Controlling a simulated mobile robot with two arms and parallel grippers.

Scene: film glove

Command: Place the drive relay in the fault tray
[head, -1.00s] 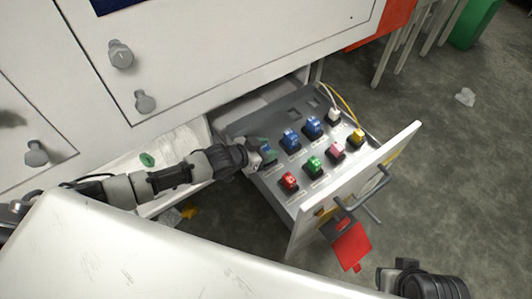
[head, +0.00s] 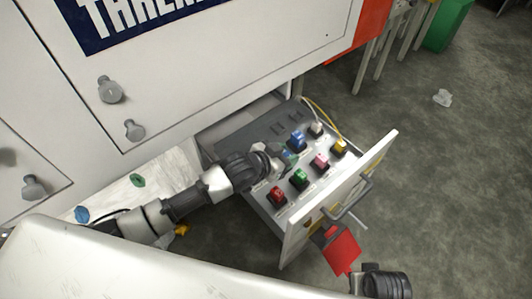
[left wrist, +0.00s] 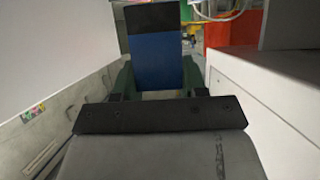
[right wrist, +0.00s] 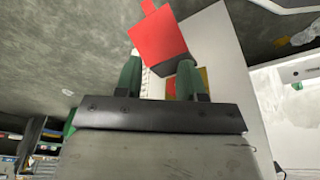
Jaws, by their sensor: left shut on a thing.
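Several coloured relays stand in the open drawer (head: 258,133): a blue one (head: 298,140), a white one (head: 316,129), a yellow one (head: 339,146), a pink one (head: 320,161), a green one (head: 299,179) and a red one (head: 277,196). My left gripper (head: 283,160) is over the drawer's middle, shut on a blue relay. In the left wrist view this blue relay (left wrist: 157,62) with a black end sits between the fingers. I cannot tell which relay is the drive relay, nor identify the fault tray. My right gripper (right wrist: 158,78) is open, its fingers apart near a red tag (right wrist: 158,38).
White and yellow wires run at the drawer's far corner. The white cabinet (head: 200,75) rises behind. A white panel edge (head: 150,270) fills the foreground. Open floor lies right.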

